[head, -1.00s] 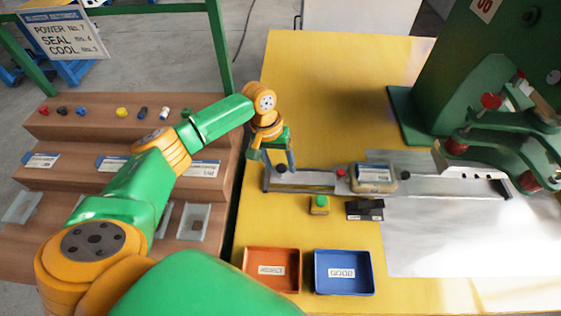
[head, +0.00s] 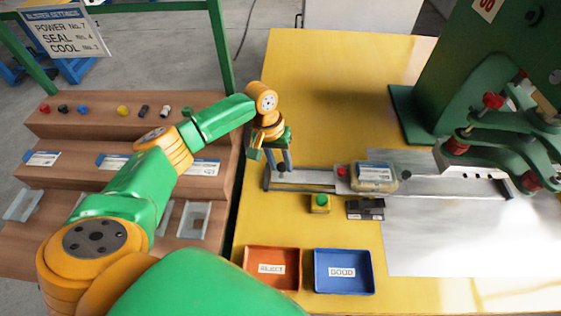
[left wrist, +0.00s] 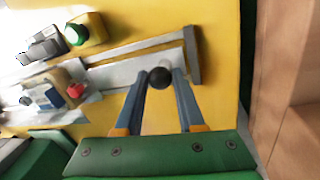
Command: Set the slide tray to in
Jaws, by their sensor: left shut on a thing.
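The slide tray (head: 312,177) is a pale metal plate on a long rail, running from the left of the yellow table toward the green press. A clear package with a label (head: 373,175) sits on it, with a small red knob (head: 341,171) beside it. My left gripper (head: 280,168) is at the tray's left end, pointing down. In the left wrist view its blue-grey fingers (left wrist: 160,80) are shut on a round black knob (left wrist: 160,77) at the end of the plate (left wrist: 125,72). My right gripper is not in view.
The green press (head: 440,80) stands at the right, over the rail's far end. A green push button (head: 320,202) and a small black device (head: 366,209) stand in front of the rail. Orange (head: 271,290) and blue (head: 344,291) trays lie nearer. Wooden steps (head: 60,128) stand at the left.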

